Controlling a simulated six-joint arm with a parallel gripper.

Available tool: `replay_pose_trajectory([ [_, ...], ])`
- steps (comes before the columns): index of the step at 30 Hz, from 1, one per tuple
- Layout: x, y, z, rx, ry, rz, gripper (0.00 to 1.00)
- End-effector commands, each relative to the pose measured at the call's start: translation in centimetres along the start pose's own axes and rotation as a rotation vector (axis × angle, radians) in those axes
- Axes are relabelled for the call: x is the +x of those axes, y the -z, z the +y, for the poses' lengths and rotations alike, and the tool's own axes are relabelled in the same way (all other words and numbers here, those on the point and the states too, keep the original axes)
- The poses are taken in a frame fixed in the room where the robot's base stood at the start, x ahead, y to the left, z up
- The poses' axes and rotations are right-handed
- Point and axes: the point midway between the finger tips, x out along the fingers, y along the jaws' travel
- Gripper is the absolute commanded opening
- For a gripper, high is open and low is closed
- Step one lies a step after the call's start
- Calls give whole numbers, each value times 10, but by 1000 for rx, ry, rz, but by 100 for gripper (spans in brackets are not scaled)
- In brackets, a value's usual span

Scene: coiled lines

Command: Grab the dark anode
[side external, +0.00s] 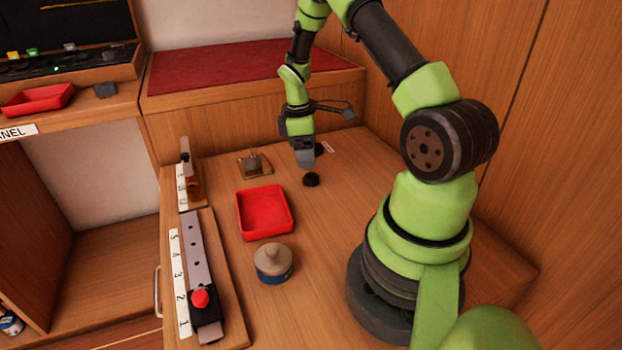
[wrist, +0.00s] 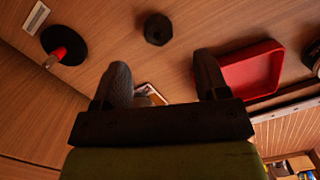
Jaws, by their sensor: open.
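A small dark, faceted piece, which looks like the dark anode (side external: 311,180), lies on the wooden bench just in front of my gripper (side external: 305,162). In the wrist view the dark anode (wrist: 157,29) shows a small hollow in its middle and lies beyond my fingertips. My gripper (wrist: 162,70) has its two fingers spread, with nothing held between them. The fingers are above the bench and apart from the anode.
A black disc with a red peg (wrist: 63,45) lies near the anode. A red tray (side external: 265,212), a small brass-coloured stand (side external: 254,166) and a lidded blue pot (side external: 273,264) stand nearby. A numbered rack (side external: 197,265) lines the left edge. Bench right of the anode is clear.

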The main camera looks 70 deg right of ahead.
Motion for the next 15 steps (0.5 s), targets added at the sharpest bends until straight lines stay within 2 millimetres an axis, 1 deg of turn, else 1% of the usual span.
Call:
replay_pose_trajectory([
  [1,6,0,0,0,3,-1,67],
  [5,15,0,0,2,2,0,67],
  [12,51,-3,2,1,2,-2,67],
  [15,60,-3,2,2,0,-1,67],
])
